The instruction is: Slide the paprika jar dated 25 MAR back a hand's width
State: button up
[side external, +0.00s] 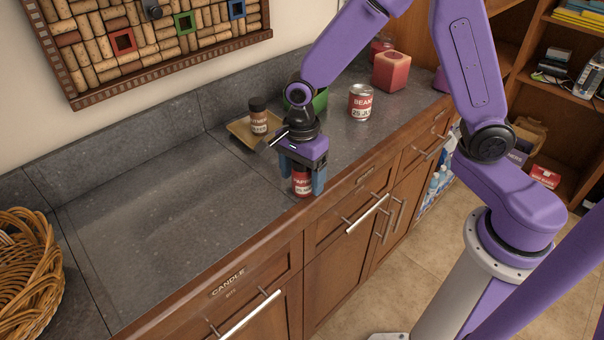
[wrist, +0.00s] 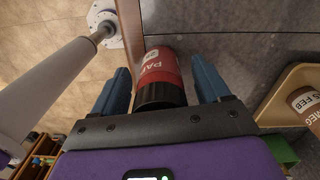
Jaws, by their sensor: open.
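The red paprika jar (side external: 302,186) with a black lid stands upright near the counter's front edge. Its white label is partly visible; the date is too small to read fully. My gripper (side external: 303,181) points down over it, with its blue fingers open on either side. In the wrist view the jar (wrist: 161,72) sits between the two fingers of my gripper (wrist: 163,78), with a narrow gap on at least the right side. I cannot tell whether either finger touches it.
A nutmeg jar (side external: 258,117) stands on a tan tray (side external: 240,131) behind and left. A beans can (side external: 361,102), a green container (side external: 319,101) and a red block-shaped item (side external: 391,71) are farther right. The counter (side external: 170,220) to the left is clear up to a wicker basket (side external: 27,270).

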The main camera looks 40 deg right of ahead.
jog(key=c, duration=1.2)
jog(key=shift+o, duration=0.2)
jog(key=shift+w, duration=5)
jog(key=o, duration=1.2)
jog(key=shift+c, duration=0.2)
notch_tip(320, 180, up, 17)
jog(key=shift+r, duration=0.2)
